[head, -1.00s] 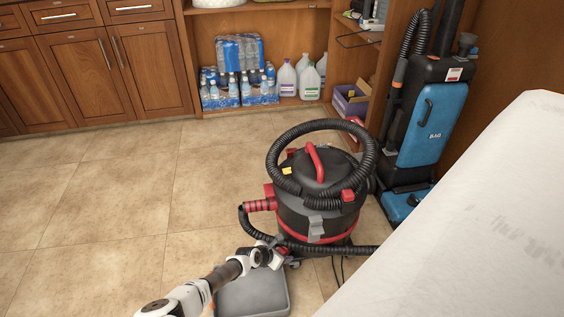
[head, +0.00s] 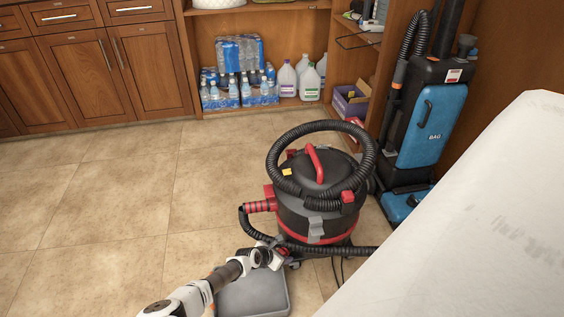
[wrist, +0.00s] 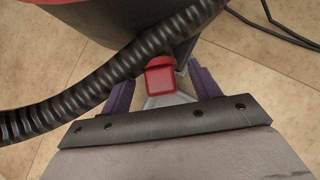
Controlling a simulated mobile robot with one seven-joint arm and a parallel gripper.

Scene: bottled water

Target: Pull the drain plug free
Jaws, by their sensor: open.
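The red drain plug (wrist: 160,78) shows in the wrist view, low on the dark drum of the wet vacuum (wrist: 135,22). My gripper (wrist: 161,76) is open, with one dark purple finger on each side of the plug. Gaps show between the plug and both fingers, and I cannot tell whether either touches it. In the head view my gripper (head: 272,255) is at the base of the black and red vacuum (head: 318,205), where the plug is mostly hidden.
A black ribbed hose (wrist: 110,75) crosses just left of the plug. A grey tray (head: 253,294) lies on the floor below my gripper. A white surface (head: 470,210) fills the right side. A blue upright vacuum (head: 430,130) stands behind. The tiled floor at left is clear.

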